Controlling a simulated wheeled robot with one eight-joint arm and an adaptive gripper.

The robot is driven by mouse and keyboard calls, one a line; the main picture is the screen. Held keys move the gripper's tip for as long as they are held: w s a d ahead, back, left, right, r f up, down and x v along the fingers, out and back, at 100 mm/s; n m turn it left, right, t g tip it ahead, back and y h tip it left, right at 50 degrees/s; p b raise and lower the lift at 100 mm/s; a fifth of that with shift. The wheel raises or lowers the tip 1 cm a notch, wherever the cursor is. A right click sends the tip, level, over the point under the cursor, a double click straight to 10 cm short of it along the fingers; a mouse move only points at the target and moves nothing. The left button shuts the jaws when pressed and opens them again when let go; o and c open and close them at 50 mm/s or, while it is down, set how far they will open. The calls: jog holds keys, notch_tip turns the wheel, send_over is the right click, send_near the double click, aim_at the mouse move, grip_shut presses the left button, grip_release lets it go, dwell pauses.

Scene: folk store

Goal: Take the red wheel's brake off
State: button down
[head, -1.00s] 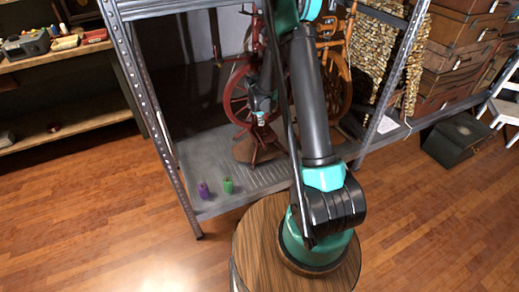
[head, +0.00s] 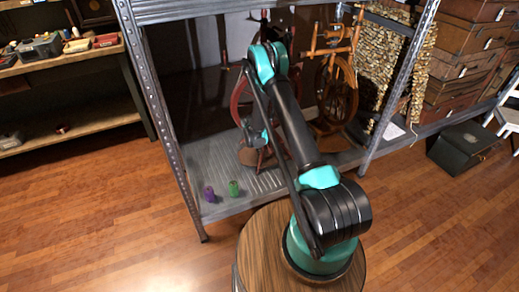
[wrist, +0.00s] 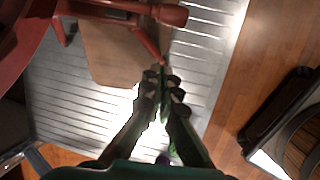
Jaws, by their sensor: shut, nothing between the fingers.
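The red spinning wheel (head: 238,102) stands on the grey metal shelf behind my arm, which hides much of it. In the wrist view its red wooden parts (wrist: 172,14) cross the top, with a curved red rim (wrist: 18,35) at the upper left and a brown board (wrist: 112,55) below. I cannot tell which part is the brake. My gripper (wrist: 163,84) is shut and empty, pointing at the slatted shelf beside the board. In the head view it is low by the wheel, mostly hidden by my arm.
A purple spool (head: 210,194) and a green spool (head: 234,188) stand at the shelf's front edge. A brown spinning wheel (head: 336,92) stands to the right. A metal post (head: 165,120) bounds the left of the bay. Stacked cases (head: 460,55) are at the far right.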

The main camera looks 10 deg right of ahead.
aim_at(270, 151)
jog(key=w+d+f, duration=0.2)
jog(key=d+f, duration=0.2)
jog(key=shift+w+d+f, duration=0.2)
jog(key=shift+d+f, duration=0.1)
jog(key=shift+f, duration=0.05)
dwell(0.4)
